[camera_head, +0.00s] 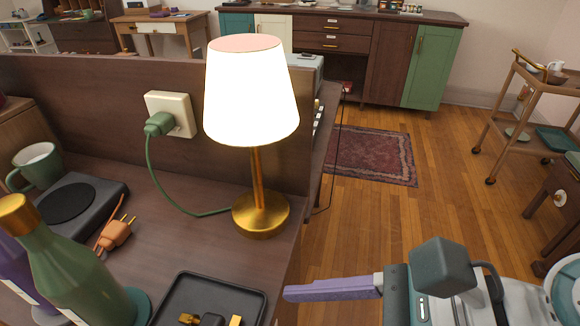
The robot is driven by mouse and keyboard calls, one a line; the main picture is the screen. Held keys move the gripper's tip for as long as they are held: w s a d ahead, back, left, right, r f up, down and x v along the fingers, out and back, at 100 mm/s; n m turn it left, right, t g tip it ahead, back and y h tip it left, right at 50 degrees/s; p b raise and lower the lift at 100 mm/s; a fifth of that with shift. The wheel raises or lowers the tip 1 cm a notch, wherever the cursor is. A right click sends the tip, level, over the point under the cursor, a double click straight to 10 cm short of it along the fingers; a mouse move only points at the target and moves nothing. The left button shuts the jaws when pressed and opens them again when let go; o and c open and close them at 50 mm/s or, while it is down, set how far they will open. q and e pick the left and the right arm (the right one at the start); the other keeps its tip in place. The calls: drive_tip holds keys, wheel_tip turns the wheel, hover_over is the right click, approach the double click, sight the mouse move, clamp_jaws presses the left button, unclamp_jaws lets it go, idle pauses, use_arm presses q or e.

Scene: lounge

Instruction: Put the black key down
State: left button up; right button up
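A dark tray (257,294) lies on the wooden desk at the bottom edge of the picture. In it are small gold pieces and a small black piece (212,320), cut off by the picture's edge; I cannot tell for sure whether this is the black key. My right gripper (290,293) comes in from the lower right, its purple finger pointing left, just right of the tray and beyond the desk's edge in the picture. I see nothing held at its tip, and its opening is not clear from this side. My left gripper is not in view.
A lit lamp (262,212) stands behind the tray, its green cord plugged into a wall socket (180,113). A green bottle (65,270), an orange plug (117,232), a black charger (90,200) and a green mug (40,166) crowd the left.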

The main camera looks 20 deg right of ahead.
drive_tip(key=s+d+r+n+g+h, duration=0.1)
drive_tip(key=s+d+n+h, duration=0.3)
drive_tip(key=n, duration=0.9)
drive_tip(key=s+d+r+n+g+h, duration=0.1)
drive_tip(key=d+n+h, duration=0.4)
drive_tip(key=n, duration=0.9)
drive_tip(key=s+d+g, duration=0.1)
drive_tip(key=s, duration=0.1)
drive_tip(key=shift+s+d, duration=0.2)
drive_tip(key=shift+s, duration=0.2)
drive_tip(key=shift+r, duration=0.2)
wheel_tip(320, 180, up, 46)
drive_tip(key=p, duration=4.6)
